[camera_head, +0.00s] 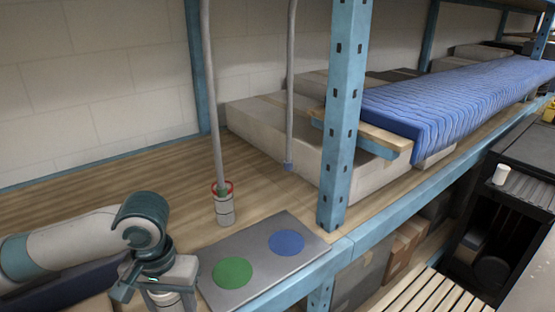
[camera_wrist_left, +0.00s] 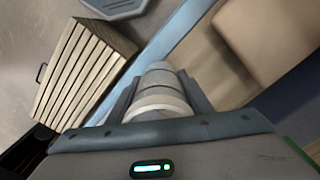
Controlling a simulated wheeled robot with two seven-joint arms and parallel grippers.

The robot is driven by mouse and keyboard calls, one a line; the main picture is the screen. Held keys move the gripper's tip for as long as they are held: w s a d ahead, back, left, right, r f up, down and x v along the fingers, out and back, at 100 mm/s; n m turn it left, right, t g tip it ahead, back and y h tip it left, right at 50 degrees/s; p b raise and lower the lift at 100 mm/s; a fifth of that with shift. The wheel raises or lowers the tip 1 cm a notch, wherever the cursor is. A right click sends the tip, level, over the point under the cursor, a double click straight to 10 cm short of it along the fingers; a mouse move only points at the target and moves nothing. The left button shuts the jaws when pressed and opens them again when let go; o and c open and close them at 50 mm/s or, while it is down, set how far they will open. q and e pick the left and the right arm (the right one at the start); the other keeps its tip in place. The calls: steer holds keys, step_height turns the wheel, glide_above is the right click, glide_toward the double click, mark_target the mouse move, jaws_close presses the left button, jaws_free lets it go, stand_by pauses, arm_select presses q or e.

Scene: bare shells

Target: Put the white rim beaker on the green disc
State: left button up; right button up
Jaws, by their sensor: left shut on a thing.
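The white rim beaker (camera_wrist_left: 160,98) is between the fingers of my left gripper (camera_wrist_left: 158,92) in the left wrist view, a grey cylinder with a pale rim. In the head view my left gripper (camera_head: 160,291) is at the bottom, shut on the beaker (camera_head: 166,300), which is mostly hidden by the gripper and cut by the frame edge. The green disc (camera_head: 232,272) lies on a grey plate (camera_head: 258,263), just right of the gripper, uncovered. My right gripper is not in view.
A blue disc (camera_head: 286,242) is on the same plate, behind right of the green one. A red-rimmed beaker (camera_head: 224,206) stands behind the plate with a grey pole rising from it. A blue shelf post (camera_head: 345,120) stands right of the plate.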

arm_select(q)
steer(key=shift+a+f+n, duration=0.1)
steer(key=shift+n, duration=0.2)
stand_by(1.4)
